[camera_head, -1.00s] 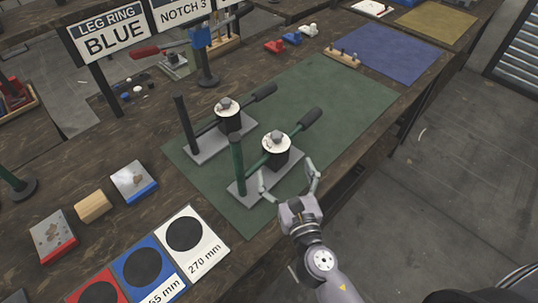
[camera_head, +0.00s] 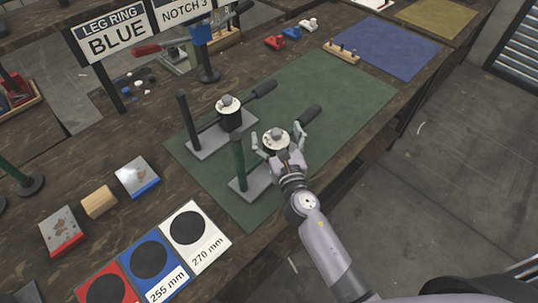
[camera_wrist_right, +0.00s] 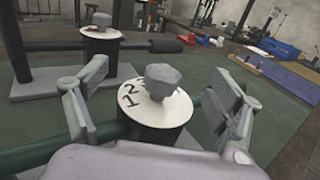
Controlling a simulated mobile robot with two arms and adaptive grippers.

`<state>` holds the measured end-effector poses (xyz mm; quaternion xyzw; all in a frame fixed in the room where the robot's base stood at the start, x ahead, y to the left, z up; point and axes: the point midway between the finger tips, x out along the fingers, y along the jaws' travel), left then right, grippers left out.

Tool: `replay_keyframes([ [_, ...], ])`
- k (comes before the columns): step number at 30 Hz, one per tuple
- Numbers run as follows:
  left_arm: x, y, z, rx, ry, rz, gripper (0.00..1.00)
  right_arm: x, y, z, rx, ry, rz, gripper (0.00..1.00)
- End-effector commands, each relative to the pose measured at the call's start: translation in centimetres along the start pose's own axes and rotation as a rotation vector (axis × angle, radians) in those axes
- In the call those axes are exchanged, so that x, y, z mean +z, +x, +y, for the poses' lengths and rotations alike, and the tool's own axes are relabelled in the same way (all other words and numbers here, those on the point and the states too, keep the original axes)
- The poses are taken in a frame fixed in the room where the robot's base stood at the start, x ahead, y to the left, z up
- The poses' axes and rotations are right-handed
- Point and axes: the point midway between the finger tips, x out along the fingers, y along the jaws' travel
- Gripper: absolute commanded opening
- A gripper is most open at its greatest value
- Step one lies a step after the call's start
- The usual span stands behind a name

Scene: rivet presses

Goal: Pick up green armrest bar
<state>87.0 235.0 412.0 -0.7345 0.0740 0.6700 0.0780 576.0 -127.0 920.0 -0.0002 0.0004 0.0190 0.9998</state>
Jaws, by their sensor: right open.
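The green bar (camera_wrist_right: 30,157) shows in the right wrist view, running sideways low at the left behind my fingers. It passes by the near press's round body with a white numbered dial (camera_wrist_right: 158,100) and grey knob. In the head view the near press has a green upright post (camera_head: 238,165) and a black handle grip (camera_head: 312,114); my gripper hides most of its bar. My right gripper (camera_head: 280,138) is open, its fingers (camera_wrist_right: 158,82) spread on either side of the dial body. I cannot tell whether they touch it. My left gripper is not in view.
A second press with a black post (camera_head: 187,120) stands behind on the green mat (camera_head: 340,95). White, blue and red marked cards (camera_head: 195,235) and small blocks (camera_head: 98,202) lie at the left. The mat's right part is clear.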

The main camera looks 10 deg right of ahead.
Motion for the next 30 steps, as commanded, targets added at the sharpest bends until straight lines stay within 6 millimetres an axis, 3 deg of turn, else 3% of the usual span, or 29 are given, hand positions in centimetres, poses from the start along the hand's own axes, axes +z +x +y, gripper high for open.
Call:
replay_keyframes([
  [5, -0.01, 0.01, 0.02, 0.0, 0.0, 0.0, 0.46, -0.01, -0.04, -0.01, 0.0, 0.0, 0.0, 0.81],
  [30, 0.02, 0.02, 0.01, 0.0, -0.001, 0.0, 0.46, -0.01, -0.07, 0.1, 0.002, 0.002, 0.0, 0.25],
])
